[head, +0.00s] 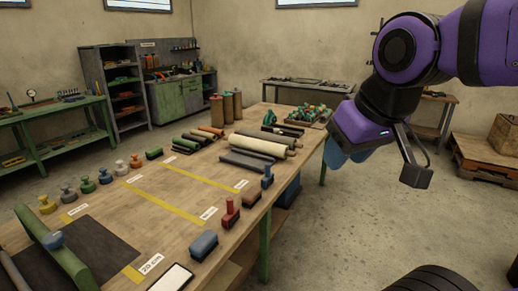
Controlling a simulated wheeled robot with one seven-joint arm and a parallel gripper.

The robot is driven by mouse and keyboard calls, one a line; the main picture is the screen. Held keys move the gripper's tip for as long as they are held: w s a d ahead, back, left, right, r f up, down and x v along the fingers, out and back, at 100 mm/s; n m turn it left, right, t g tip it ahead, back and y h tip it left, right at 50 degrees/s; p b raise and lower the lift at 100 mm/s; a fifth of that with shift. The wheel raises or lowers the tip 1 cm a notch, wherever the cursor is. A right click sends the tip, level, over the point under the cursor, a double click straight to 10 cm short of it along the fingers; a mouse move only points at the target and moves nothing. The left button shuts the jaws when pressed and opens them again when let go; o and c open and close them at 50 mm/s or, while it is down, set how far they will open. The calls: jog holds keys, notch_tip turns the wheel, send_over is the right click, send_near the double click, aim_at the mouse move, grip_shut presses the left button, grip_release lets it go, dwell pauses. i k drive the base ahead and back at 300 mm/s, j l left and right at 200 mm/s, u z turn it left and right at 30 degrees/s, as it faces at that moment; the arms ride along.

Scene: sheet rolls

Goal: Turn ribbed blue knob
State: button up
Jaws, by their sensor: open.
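A small blue knob (53,240) sits at the front left, by a long green bar (58,255) over a dark mat (100,245). It is too small to make out ribs. I cannot tell for sure which is the ribbed one. My gripper (345,159) hangs off the table's right edge, far from both knobs. Its bluish fingers point down, partly hidden by the purple wrist, open, with nothing seen held.
The wooden table (185,190) has yellow tape lines and bare areas in the middle. A blue block (203,245), a red stamp (230,212) and a blue-handled stamp (267,177) line its right edge. Rolls (258,145) lie farther back. A pallet (485,160) stands at right.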

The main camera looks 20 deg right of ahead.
aim_at(53, 241)
jog(key=u, duration=1.65)
